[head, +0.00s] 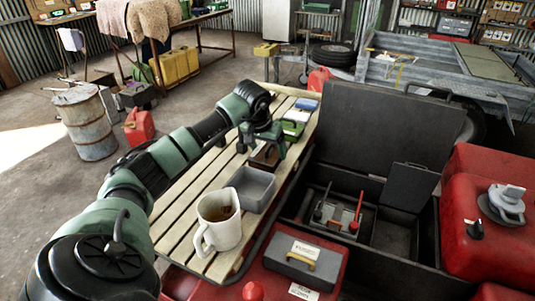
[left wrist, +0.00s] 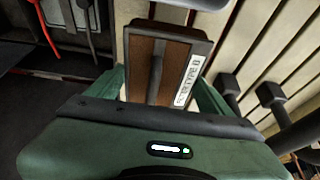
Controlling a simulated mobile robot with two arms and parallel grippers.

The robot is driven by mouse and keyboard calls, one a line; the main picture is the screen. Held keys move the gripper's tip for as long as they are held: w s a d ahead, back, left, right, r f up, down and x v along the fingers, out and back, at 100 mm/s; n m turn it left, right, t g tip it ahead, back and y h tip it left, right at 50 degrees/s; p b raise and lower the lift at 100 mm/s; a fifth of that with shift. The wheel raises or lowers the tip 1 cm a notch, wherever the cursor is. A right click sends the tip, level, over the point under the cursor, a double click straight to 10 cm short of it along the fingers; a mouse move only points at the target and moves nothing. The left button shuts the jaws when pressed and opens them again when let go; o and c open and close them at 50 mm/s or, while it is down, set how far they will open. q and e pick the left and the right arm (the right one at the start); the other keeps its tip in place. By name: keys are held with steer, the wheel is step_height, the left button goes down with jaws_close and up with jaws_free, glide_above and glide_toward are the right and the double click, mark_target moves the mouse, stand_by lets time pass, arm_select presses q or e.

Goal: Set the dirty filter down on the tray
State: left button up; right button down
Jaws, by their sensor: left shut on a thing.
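The dirty filter (head: 264,157) is a brown flat block in a dark frame, seen on the slatted bench side beyond the grey tray. In the left wrist view the filter (left wrist: 180,50) shows brown pleats and a white label. My left gripper (head: 262,146) is shut on it, with a green finger on either side. I cannot tell whether the filter touches the slats. The grey tray (head: 262,203) is open and looks empty, just nearer than the filter; its edge shows in the left wrist view (left wrist: 205,4). My right gripper is not in view.
A white mug (head: 220,222) with brown contents stands in front of the tray on the slatted bench (head: 185,205). Green and blue items (head: 306,104) lie at the bench's far end.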

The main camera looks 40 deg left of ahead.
arm_select(q)
step_height(320, 180, down, 2)
steer(key=shift+f, duration=0.15)
steer(key=shift+f, duration=0.2)
steer(key=o, duration=1.3)
steer(key=shift+o, duration=0.2)
steer(key=shift+r, duration=0.3)
steer(key=b+v, duration=0.1)
steer(key=v, duration=1)
steer(key=shift+r, duration=0.4)
